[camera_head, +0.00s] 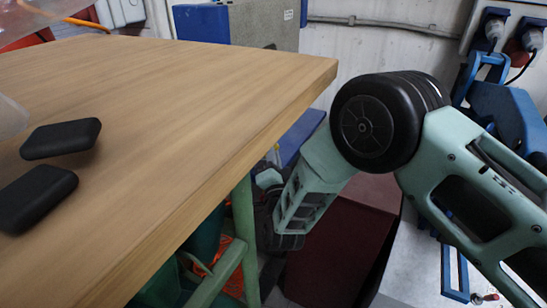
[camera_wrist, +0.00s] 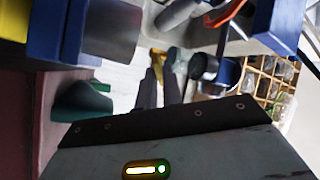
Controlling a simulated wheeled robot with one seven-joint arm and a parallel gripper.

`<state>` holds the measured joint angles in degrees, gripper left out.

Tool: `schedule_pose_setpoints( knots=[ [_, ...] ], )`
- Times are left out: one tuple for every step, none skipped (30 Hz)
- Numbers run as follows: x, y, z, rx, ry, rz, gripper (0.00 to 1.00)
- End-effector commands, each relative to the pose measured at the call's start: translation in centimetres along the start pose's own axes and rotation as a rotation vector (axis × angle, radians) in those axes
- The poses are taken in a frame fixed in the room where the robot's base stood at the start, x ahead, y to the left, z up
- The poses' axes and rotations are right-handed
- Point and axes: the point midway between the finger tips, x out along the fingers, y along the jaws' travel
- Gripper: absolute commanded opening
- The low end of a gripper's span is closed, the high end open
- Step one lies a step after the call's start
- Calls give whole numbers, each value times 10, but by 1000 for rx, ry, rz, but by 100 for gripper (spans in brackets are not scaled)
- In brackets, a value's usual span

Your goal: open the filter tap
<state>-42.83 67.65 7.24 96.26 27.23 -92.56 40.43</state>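My gripper shows in the wrist view (camera_wrist: 159,74) as two grey fingers with a narrow gap between them. Nothing is visible held between them. A small yellow-brass piece (camera_wrist: 157,57) shows just beyond the fingertips; I cannot tell whether it is the filter tap or whether the fingers touch it. I cannot identify the filter tap for certain in either view. In the head view my green arm bends down beside the table's right edge, and my fingers cannot be made out there.
A wooden table (camera_head: 170,110) fills the left of the head view, with two black pads (camera_head: 62,138) over it. A dark red box (camera_head: 335,255) is below my arm. Blue sockets (camera_head: 492,28) are on the right wall. The wrist view shows a divided wooden rack (camera_wrist: 268,80) at right.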

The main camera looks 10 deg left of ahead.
Motion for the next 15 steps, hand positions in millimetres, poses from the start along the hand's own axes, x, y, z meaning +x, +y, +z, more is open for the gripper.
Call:
schedule_pose_setpoints(
  knots=[
    [0, 0, 0, 0, 0, 1, 0],
    [0, 0, 0, 0, 0, 1, 0],
    [0, 0, 0, 0, 0, 1, 0],
    [0, 0, 0, -1, 0, 1, 0],
    [0, 0, 0, -1, 0, 0, 0],
    [0, 1, 0, -3, 0, 0, 0],
    [0, 1, 0, -6, 0, -2, 0],
    [0, 1, 0, -9, 0, -3, 0],
    [-1, 2, 1, -16, 0, -6, 0],
    [-1, 2, 1, -23, 0, -9, 0],
    [-1, 2, 1, -31, 0, -12, 0],
    [-1, 3, 2, -44, 0, -17, 0],
    [-1, 3, 2, -55, 0, -22, 0],
    [-1, 4, 2, -69, 0, -28, 0],
    [-1, 5, 2, -89, 0, -36, 0]
  ],
)
